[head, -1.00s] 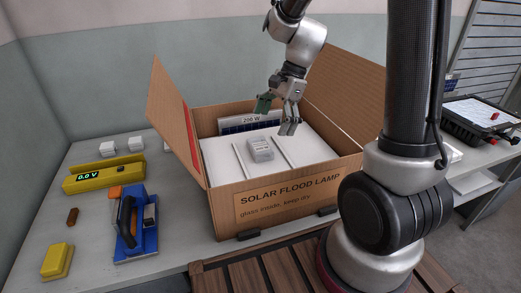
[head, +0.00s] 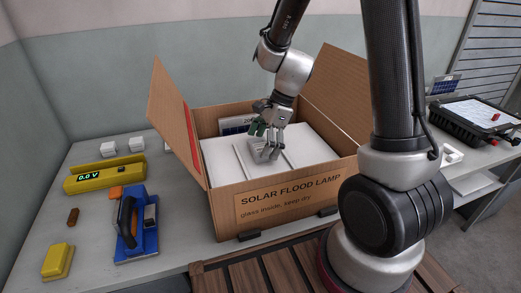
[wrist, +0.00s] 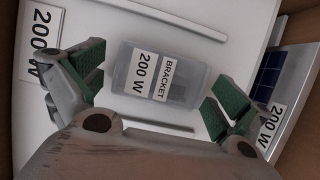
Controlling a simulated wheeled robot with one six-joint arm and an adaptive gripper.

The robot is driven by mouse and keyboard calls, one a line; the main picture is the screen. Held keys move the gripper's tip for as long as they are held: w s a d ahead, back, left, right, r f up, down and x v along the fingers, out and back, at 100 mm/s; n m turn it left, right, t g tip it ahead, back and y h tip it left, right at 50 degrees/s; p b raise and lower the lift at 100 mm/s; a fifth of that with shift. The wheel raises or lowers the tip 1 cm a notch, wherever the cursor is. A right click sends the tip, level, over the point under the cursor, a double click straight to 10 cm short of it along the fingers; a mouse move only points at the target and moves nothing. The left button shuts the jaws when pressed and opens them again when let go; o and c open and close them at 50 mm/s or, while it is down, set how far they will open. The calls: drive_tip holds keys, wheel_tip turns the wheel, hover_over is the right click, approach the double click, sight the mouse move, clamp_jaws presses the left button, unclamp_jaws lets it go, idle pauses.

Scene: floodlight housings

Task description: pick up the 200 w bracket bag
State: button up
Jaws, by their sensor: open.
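The 200 W bracket bag (wrist: 160,76) is a small translucent grey bag with a white label reading "BRACKET 200 W". It lies on the white surface inside the open cardboard box; in the head view the bag (head: 264,153) is partly hidden by my gripper. My gripper (head: 265,150) is low over the bag. In the wrist view my gripper (wrist: 152,95) is open, with one green-padded finger to the left of the bag and one to the right. Gaps show between the pads and the bag, and nothing is held.
The cardboard box (head: 290,205) has raised flaps at left and right. A solar panel labelled 200 W (head: 238,124) stands at its back wall. Thin ridges (wrist: 170,17) run beside the bag. A yellow meter (head: 105,174) and blue tool (head: 137,228) lie left of the box.

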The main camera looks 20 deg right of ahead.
drive_tip(key=c, duration=1)
drive_tip(key=shift+o, duration=0.2)
drive_tip(key=shift+r, duration=0.15)
